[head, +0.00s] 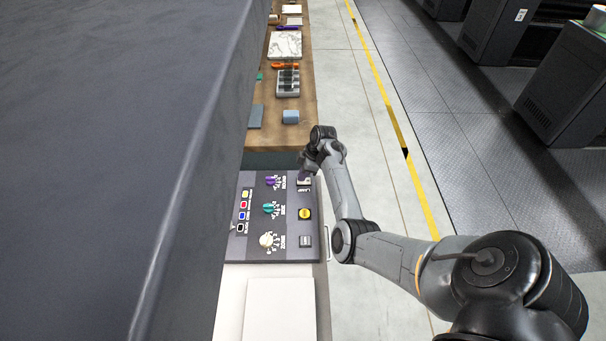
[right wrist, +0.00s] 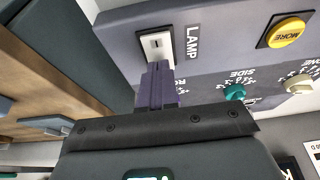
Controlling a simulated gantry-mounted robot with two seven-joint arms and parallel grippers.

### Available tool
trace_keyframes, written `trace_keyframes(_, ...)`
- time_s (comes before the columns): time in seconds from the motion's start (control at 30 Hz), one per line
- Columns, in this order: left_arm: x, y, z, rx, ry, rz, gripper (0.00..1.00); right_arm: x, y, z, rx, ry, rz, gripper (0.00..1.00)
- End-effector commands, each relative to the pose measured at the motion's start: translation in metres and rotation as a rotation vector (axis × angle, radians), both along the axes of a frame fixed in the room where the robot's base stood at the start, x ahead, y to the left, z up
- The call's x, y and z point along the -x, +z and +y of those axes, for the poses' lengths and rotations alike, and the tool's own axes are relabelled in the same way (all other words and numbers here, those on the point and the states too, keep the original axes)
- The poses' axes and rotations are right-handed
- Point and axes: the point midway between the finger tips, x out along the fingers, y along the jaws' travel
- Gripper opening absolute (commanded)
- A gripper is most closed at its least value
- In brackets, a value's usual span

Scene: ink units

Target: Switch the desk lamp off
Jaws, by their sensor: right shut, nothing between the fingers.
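The lamp switch (head: 304,183) is a small white plate at the far right corner of a grey control panel (head: 250,255), beside the word LAMP. In the right wrist view the switch plate (right wrist: 156,44) has a dark surround and a small dark slot. My right gripper (head: 303,174) is shut and empty, right by the switch. In the right wrist view its purple-grey fingertips (right wrist: 158,72) overlap the plate's near edge; I cannot tell if they touch it. The desk lamp itself is not recognisable in either view. My left gripper is out of view.
The panel also bears a yellow MORE button (head: 305,214), a grey button (head: 306,241), and purple (head: 270,182), teal (head: 269,208) and cream (head: 266,240) knobs. A wooden bench (head: 285,130) with tools lies beyond. A large dark block (head: 110,130) fills the left; open floor lies right.

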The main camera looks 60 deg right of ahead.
Motion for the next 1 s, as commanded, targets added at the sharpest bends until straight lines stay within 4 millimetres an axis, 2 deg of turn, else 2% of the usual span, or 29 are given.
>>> trace_keyframes(0.27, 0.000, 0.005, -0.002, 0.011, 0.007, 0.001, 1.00, -0.002, -0.001, 0.000, 0.022, 0.003, 0.034, 0.00)
trace_keyframes(0.37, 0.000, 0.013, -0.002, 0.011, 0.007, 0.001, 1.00, 0.003, -0.004, -0.003, 0.051, -0.002, 0.087, 0.00)
trace_keyframes(0.67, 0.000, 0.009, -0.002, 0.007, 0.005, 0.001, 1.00, 0.004, -0.011, -0.002, 0.045, -0.009, 0.085, 0.00)
trace_keyframes(1.0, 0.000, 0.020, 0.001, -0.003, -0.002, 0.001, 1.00, 0.015, -0.010, -0.007, 0.042, -0.010, 0.089, 0.00)
